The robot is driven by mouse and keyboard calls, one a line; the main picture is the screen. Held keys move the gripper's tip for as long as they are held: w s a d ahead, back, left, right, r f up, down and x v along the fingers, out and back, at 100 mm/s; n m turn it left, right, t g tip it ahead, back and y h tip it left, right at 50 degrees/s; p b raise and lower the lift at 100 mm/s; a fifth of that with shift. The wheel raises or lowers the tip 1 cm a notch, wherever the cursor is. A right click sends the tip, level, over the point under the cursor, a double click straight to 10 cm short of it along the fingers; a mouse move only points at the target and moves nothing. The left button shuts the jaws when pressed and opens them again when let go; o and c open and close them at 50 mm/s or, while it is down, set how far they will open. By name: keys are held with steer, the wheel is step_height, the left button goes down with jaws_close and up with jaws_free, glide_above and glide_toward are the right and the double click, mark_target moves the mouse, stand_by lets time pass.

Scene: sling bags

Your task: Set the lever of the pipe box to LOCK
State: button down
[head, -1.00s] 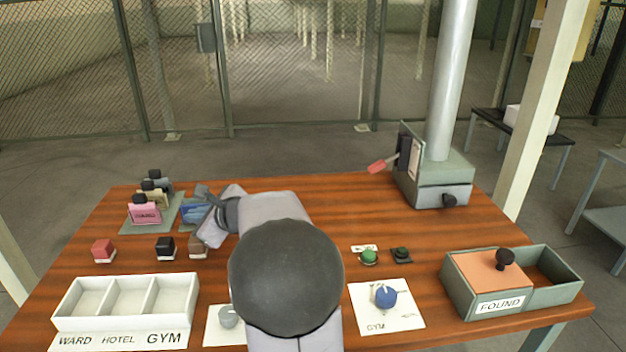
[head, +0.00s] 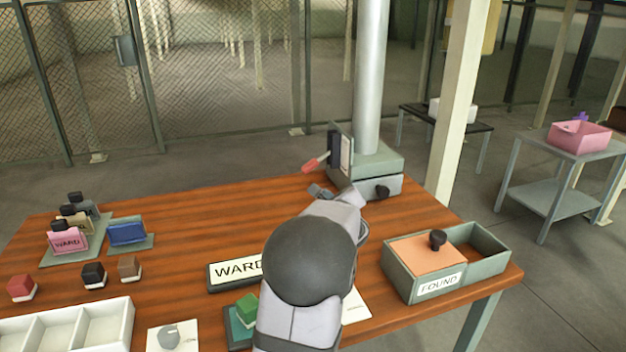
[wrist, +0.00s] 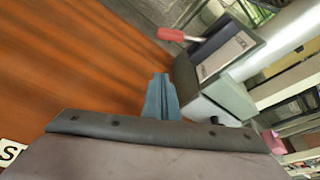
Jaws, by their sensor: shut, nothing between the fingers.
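The pipe box (head: 350,183) is a grey-green box at the table's back right edge, with a thick pale pipe rising from it. Its lever has a red handle (head: 316,162) that sticks out to the left of an upright plate and slants down to its tip. The lever handle also shows in the wrist view (wrist: 176,35), left of a pale label plate (wrist: 225,55) whose text I cannot read. My gripper (head: 318,191) is shut and empty, in front of the box, just below the handle and apart from it.
A black knob (head: 382,192) is on the box's front. A FOUND bin (head: 440,283) with an orange lid stands front right. A WARD sign (head: 232,271) and green block (head: 247,307) lie near my arm. Bags and small blocks stand left. The table's middle back is clear.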

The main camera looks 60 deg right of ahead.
mark_target(319, 160)
steer(key=shift+d, duration=0.1)
stand_by(0.3)
steer(key=p+x, duration=0.2)
steer(key=x, duration=0.7)
steer(key=shift+w, duration=0.15)
steer(key=shift+w+r+p, duration=0.3)
steer(key=shift+r+p, duration=0.15)
steer(key=shift+r, duration=0.1)
steer(key=shift+w+r+p, duration=0.3)
steer(key=shift+r+p, duration=0.15)
steer(key=shift+r, duration=0.1)
steer(key=shift+w+a+r, duration=0.3)
steer(key=shift+a+r, duration=0.15)
steer(key=shift+r, duration=0.05)
steer(key=shift+r+p, duration=0.1)
steer(key=shift+p, duration=0.2)
